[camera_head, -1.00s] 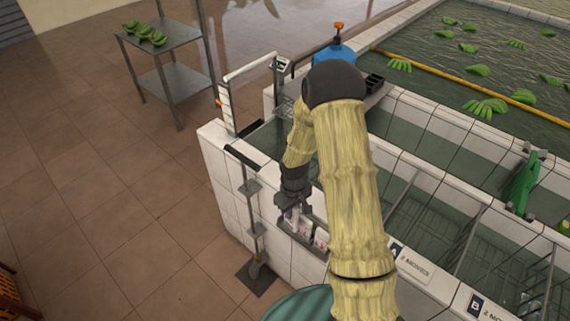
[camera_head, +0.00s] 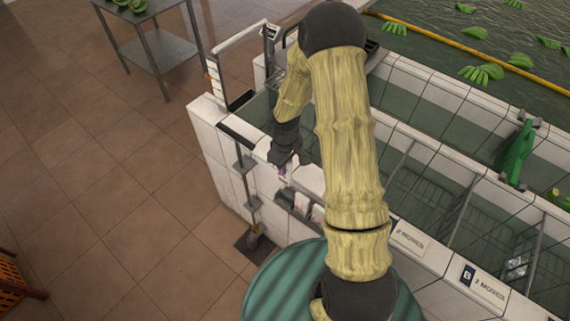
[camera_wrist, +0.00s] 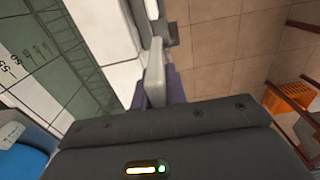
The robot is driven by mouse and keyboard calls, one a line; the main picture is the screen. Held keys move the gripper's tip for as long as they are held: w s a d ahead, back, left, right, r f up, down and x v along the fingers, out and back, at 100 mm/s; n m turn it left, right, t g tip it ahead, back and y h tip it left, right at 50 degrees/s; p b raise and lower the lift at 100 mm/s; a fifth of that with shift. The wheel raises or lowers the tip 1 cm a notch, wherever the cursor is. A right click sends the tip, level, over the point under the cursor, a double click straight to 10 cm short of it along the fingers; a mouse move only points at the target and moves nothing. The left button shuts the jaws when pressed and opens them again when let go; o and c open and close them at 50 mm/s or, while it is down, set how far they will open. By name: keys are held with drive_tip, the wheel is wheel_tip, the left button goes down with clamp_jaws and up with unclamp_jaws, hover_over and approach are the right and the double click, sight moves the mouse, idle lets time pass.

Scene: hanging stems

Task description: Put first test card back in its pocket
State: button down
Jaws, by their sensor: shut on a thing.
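My gripper (camera_head: 284,163) is shut on a small card (camera_head: 282,173), of which a white and purplish bit shows below the jaws in the head view. The gripper hangs above and slightly left of a grey pocket rack (camera_head: 284,199) on the tank's front wall. The card looks apart from the rack. White cards (camera_head: 318,214) stand in the rack; my arm hides its right part. In the wrist view, the dark gripper body (camera_wrist: 165,130) fills the bottom. A pale upright piece and a purplish patch show beyond it, and I cannot tell which is the card.
The white-tiled tank wall (camera_head: 215,140) runs beside the rack. A metal stand (camera_head: 245,185) rises left of it. Labels A (camera_head: 408,238) and B (camera_head: 484,287) sit on the wall to the right. A green round surface (camera_head: 275,280) is below.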

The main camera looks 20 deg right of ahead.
wheel_tip(320, 180, down, 14)
drive_tip(key=b, duration=1)
idle(0.5)
drive_tip(key=shift+f+b, duration=0.25)
drive_tip(key=shift+b, duration=0.25)
idle(0.4)
drive_tip(key=c, duration=1.3)
unclamp_jaws()
drive_tip(key=shift+r, duration=0.15)
wheel_tip(320, 180, up, 17)
drive_tip(key=shift+r+b, duration=0.1)
drive_tip(key=shift+b, duration=0.9)
drive_tip(key=shift+d, duration=0.1)
